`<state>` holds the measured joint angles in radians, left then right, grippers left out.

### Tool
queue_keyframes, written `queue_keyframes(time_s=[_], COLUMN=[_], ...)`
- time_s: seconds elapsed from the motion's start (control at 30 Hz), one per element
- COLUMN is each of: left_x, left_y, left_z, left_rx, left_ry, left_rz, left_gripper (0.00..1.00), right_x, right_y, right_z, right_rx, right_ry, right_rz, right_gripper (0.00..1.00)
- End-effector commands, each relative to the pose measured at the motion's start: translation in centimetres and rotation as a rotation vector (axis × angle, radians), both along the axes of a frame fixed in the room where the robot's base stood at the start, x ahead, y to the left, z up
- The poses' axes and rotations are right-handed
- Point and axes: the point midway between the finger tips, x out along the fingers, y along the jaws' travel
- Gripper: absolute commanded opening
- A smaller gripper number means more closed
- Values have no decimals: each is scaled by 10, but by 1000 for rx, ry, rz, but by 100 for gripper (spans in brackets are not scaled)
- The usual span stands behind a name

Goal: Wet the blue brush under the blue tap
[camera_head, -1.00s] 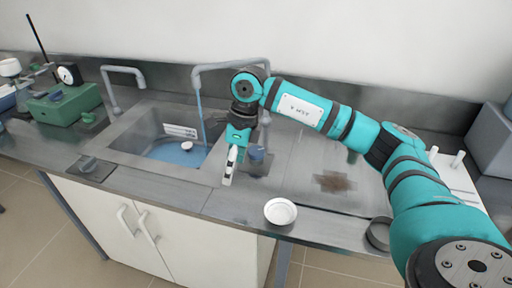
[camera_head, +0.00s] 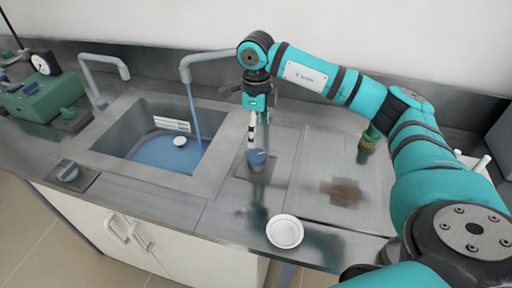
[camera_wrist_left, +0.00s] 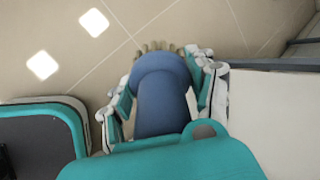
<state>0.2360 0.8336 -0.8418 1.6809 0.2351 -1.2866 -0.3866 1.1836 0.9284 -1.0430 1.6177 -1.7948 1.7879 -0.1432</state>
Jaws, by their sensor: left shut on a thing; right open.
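The blue brush (camera_wrist_left: 160,95) shows in the left wrist view, its pale bristles at the far end, over the floor. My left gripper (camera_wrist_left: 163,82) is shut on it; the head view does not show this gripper. The blue tap's knob (camera_head: 257,158) stands on the counter right of the sink. A grey spout (camera_head: 186,72) reaches over the sink (camera_head: 205,165), and a blue water stream (camera_head: 194,112) falls from it into the basin. My right gripper (camera_head: 253,130) is open and empty, just above the knob. Whether it touches the knob is unclear.
A white dish (camera_head: 284,231) stands near the counter's front edge. A green object (camera_head: 369,138) stands behind my right arm. A second spout (camera_head: 105,62) and knob (camera_head: 69,172) are at the left, near green equipment (camera_head: 45,95). The counter between dish and sink is clear.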

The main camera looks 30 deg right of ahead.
Motion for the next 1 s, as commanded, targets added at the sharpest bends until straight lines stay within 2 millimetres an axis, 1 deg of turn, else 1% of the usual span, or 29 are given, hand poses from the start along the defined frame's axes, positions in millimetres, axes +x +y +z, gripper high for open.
queue_keyframes(time_s=[0.03,0.1,0.3,0.5,0.63,0.87,1.0], left_x=[0,0,1,0,0,0,0], left_y=[0,0,0,0,0,0,0], left_z=[5,8,16,20,21,20,20], left_rx=[0,0,0,0,0,0,0], left_ry=[-1,-1,-1,-1,-1,-1,-1], left_rz=[0,0,-1,-1,-1,-1,-1], left_gripper=[6,6,6,6,6,6,6], right_x=[-1,-1,-1,0,0,0,0], right_y=[0,-1,0,0,0,0,0], right_z=[-10,-25,-62,-85,-90,-91,-90], right_rx=[0,-1,1,0,0,1,1], right_ry=[6,7,5,3,1,1,1], right_rz=[-1,-2,0,-1,-1,-1,0], right_gripper=[78,78,78,78,78,78,61])
